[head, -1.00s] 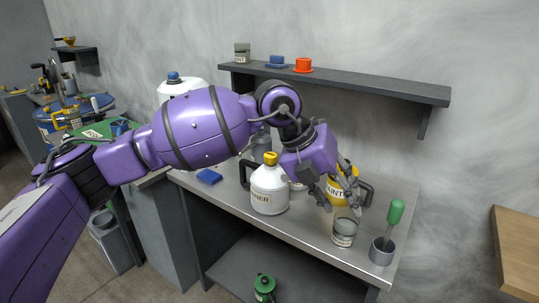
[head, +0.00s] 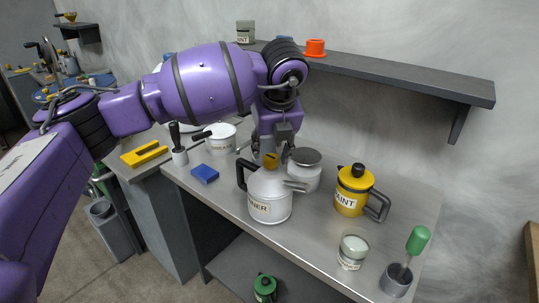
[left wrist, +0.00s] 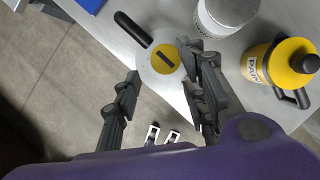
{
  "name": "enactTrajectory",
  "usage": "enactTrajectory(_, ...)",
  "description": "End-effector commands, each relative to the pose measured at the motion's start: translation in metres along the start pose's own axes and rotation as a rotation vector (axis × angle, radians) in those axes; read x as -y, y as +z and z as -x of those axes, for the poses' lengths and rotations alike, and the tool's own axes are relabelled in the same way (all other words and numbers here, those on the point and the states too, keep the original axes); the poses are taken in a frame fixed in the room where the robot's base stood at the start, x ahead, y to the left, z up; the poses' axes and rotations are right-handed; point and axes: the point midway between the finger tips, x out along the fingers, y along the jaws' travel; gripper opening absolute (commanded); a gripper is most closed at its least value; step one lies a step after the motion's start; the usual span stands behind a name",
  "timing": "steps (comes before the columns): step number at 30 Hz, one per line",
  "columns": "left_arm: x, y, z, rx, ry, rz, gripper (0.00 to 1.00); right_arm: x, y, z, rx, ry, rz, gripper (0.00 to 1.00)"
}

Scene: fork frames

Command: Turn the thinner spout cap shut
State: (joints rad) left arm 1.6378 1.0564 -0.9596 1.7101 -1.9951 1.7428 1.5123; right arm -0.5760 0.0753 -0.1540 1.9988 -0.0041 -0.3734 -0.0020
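The thinner jug (head: 268,203) is white with a black handle and stands upright on the metal bench. Its yellow cap (head: 270,159) sits on top. In the left wrist view the cap (left wrist: 165,58) shows as a yellow disc with a dark bar across it. My left gripper (head: 276,167) is above the jug with its fingers pointing down. In the left wrist view the fingers are spread apart (left wrist: 158,64), one on each side of the cap, and hold nothing. I cannot tell whether a finger touches the cap or jug. My right gripper is not in view.
A grey-lidded white pot (head: 304,170) stands close behind the jug. A yellow paint can (head: 351,190), a glass jar (head: 353,251) and a cup with a green-handled tool (head: 397,280) stand to the right. A blue block (head: 204,174) lies left. A wall shelf (head: 410,77) runs behind.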

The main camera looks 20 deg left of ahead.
Motion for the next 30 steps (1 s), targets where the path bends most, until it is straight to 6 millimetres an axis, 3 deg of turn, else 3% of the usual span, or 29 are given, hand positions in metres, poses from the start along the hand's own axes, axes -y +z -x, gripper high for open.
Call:
enactTrajectory(7, 0.0, 0.0, -0.034, -0.001, 0.001, 0.0, 0.39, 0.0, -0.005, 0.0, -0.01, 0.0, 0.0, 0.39)
enactTrajectory(12, 0.0, 0.0, -0.041, 0.001, -0.001, -0.001, 0.39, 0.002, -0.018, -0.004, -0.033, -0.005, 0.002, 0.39)
enactTrajectory(18, 0.0, 0.0, -0.041, 0.0, -0.001, -0.001, 0.39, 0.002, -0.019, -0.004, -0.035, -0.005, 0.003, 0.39)
enactTrajectory(27, 0.0, 0.0, -0.041, 0.0, -0.001, -0.001, 0.01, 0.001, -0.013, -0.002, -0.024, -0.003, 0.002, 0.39)
enactTrajectory(30, 0.0, 0.0, -0.042, 0.0, -0.001, -0.002, 0.0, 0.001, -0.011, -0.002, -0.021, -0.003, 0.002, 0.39)
